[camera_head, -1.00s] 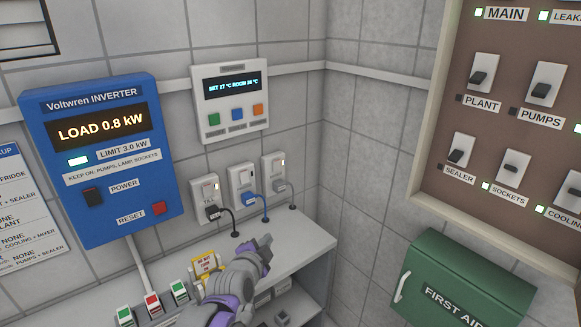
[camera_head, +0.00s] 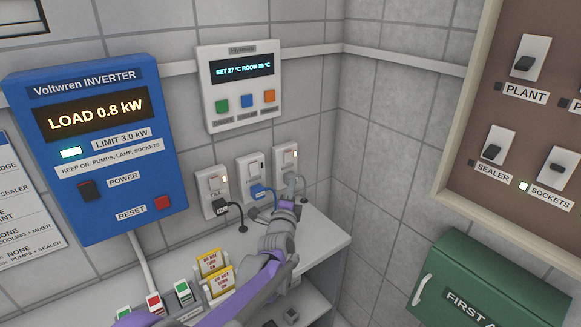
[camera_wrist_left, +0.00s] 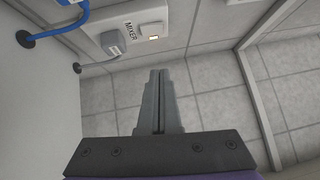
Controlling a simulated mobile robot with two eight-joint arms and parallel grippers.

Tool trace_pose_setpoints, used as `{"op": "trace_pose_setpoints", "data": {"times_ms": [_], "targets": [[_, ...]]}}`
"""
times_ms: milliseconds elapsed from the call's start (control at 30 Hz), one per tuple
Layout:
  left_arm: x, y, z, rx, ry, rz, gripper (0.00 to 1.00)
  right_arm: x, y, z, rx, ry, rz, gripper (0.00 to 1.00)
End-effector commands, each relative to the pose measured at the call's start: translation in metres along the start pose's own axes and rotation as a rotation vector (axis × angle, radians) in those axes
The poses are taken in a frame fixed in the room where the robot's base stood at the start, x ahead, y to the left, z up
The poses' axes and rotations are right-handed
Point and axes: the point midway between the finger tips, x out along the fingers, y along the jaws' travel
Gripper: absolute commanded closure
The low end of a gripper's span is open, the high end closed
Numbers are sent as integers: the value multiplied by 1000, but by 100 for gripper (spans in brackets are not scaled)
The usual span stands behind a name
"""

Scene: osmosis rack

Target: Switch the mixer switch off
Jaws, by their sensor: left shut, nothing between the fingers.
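The mixer socket (camera_head: 285,158) is the rightmost of three white wall sockets in the head view. It has a rocker switch at its top, a small lit indicator and a grey plug (camera_head: 290,181) below. In the left wrist view the MIXER label, the grey plug (camera_wrist_left: 115,47) and the switch (camera_wrist_left: 152,29) show at the top, with the indicator glowing. In the head view the gripper (camera_head: 287,203) is just below the mixer socket. My right gripper is out of view.
A green first aid box (camera_head: 490,280) and a breaker panel (camera_head: 455,135) are at right.

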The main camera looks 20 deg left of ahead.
Motion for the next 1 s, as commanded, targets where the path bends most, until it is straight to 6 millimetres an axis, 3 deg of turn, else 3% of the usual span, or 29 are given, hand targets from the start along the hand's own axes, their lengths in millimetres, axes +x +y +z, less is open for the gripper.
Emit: {"op": "trace_pose_setpoints", "data": {"times_ms": [167,533,600,1000], "targets": [[21,-1,0,0,0,0,100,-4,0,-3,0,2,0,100],[99,-2,0,0,0,0,100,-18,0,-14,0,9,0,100],[108,-2,9,2,-2,0,100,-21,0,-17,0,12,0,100],[127,0,29,-1,0,1,100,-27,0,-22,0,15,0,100]]}}
